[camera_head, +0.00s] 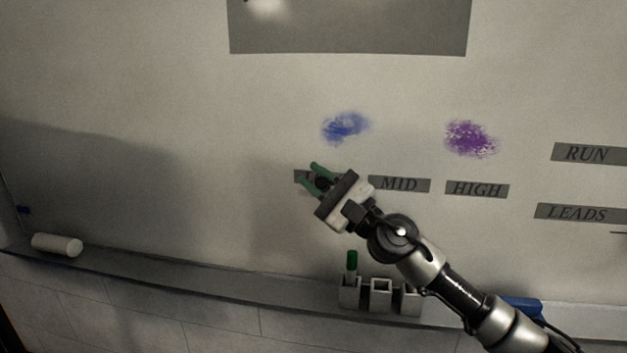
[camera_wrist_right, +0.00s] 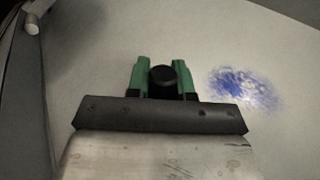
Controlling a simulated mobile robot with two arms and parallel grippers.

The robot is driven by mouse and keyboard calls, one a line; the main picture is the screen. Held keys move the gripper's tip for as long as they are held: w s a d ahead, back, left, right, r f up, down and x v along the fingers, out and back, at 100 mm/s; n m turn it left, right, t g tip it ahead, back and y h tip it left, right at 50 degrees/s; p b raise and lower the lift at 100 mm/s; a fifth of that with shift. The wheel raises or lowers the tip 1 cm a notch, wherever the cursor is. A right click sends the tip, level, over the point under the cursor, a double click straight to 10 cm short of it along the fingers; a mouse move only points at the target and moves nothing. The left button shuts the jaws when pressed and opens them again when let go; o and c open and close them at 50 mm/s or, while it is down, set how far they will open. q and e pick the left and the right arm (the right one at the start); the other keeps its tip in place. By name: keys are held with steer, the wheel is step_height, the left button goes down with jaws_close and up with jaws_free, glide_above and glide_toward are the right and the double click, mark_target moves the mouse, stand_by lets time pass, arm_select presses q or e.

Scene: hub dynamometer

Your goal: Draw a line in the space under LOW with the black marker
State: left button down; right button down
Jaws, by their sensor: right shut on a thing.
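My right gripper (camera_head: 313,180) has green fingers and is in front of the whiteboard (camera_head: 240,120), over the leftmost grey label (camera_head: 299,176), whose word it mostly hides. In the right wrist view the gripper (camera_wrist_right: 157,75) is shut on the black marker (camera_wrist_right: 163,76), seen end-on as a dark round end between the fingers. The marker's tip is hidden, so I cannot tell whether it touches the board. The labels MID (camera_head: 399,184) and HIGH (camera_head: 477,189) are to the right of the gripper. No line shows beneath the labels. My left gripper is out of view.
A blue smudge (camera_head: 345,127) and a purple smudge (camera_head: 470,138) are above the labels. Labels RUN (camera_head: 588,153) and LEADS (camera_head: 580,213) are at right. A holder (camera_head: 380,296) with a green-capped marker (camera_head: 352,262) and a white cylinder (camera_head: 57,245) are along the ledge (camera_head: 200,273).

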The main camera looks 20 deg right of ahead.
steer(key=shift+s+d, duration=0.4)
steer(key=shift+d, duration=0.15)
steer(key=shift+b, duration=0.3)
steer(key=shift+s+d+f, duration=0.1)
steer(key=shift+s+d, duration=0.05)
steer(key=shift+d, duration=0.15)
steer(key=shift+s+d+b, duration=0.2)
steer(key=shift+d+b, duration=0.05)
steer(key=shift+b, duration=0.1)
steer(key=shift+s+d+b, duration=0.4)
steer(key=shift+d+b, duration=0.1)
steer(key=shift+d, duration=0.1)
steer(key=shift+w+a, duration=0.1)
steer(key=shift+a, duration=0.05)
